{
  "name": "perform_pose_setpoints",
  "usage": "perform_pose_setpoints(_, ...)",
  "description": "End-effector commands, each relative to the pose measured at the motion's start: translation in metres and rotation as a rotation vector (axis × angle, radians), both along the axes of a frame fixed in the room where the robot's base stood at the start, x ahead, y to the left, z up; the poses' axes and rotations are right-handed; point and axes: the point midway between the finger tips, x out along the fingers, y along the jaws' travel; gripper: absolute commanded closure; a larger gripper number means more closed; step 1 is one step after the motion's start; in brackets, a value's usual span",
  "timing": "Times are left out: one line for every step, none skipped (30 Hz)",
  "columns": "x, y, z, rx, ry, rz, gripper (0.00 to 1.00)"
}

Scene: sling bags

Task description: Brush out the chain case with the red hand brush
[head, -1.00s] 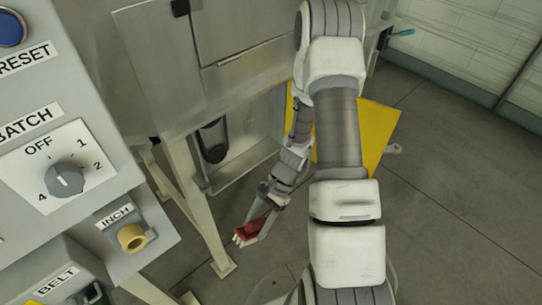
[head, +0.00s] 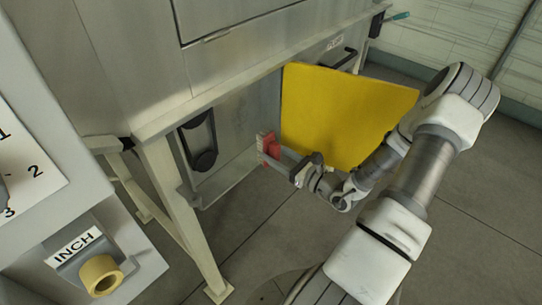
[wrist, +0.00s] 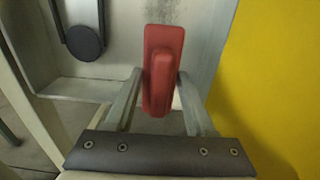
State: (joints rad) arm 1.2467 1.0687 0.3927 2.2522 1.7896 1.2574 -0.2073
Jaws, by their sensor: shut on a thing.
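The red hand brush (wrist: 163,70) is in my gripper (wrist: 160,88), held between its two fingers. In the head view the red brush (head: 268,145) is at the mouth of the open chain case, pale bristles toward the left. My gripper (head: 281,155) reaches in from the right. The chain case (head: 228,165) is a grey metal recess with a floor ledge and a dark chain loop (head: 198,140) on its back wall. The loop also shows at upper left in the wrist view (wrist: 82,35). I cannot tell whether the bristles touch the case.
A yellow panel (head: 345,115) stands just right of the case, close to my arm. A pale frame leg (head: 180,215) stands left of it. A control box with a yellow INCH button (head: 101,275) is at lower left.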

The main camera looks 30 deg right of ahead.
Motion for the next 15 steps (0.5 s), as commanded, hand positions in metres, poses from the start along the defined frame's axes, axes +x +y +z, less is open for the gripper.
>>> perform_pose_setpoints(0.001, -0.002, 0.0, 0.002, -0.006, -0.011, 0.9)
perform_pose_setpoints(0.002, -0.003, 0.0, 0.003, -0.008, -0.015, 0.9)
perform_pose_setpoints(0.005, -0.003, 0.001, 0.003, -0.008, -0.016, 0.9)
perform_pose_setpoints(0.007, -0.002, 0.001, 0.002, -0.008, -0.015, 0.9)
perform_pose_setpoints(0.009, -0.001, 0.001, 0.002, -0.008, -0.014, 0.9)
perform_pose_setpoints(0.012, 0.0, 0.0, 0.001, -0.007, -0.013, 0.9)
perform_pose_setpoints(0.015, 0.001, 0.0, 0.001, -0.007, -0.014, 0.9)
perform_pose_setpoints(0.018, 0.002, 0.0, 0.001, -0.007, -0.014, 0.9)
perform_pose_setpoints(0.022, 0.004, 0.0, 0.001, -0.008, -0.013, 0.9)
perform_pose_setpoints(0.025, 0.006, 0.0, 0.001, -0.008, -0.012, 0.9)
perform_pose_setpoints(0.028, 0.007, 0.0, 0.001, -0.007, -0.012, 0.9)
perform_pose_setpoints(0.032, 0.008, 0.0, 0.001, -0.006, -0.012, 0.9)
perform_pose_setpoints(0.035, 0.01, 0.0, 0.0, -0.006, -0.012, 0.9)
perform_pose_setpoints(0.038, 0.011, 0.0, 0.001, -0.007, -0.011, 0.9)
perform_pose_setpoints(0.041, 0.012, 0.0, 0.001, -0.007, -0.012, 0.9)
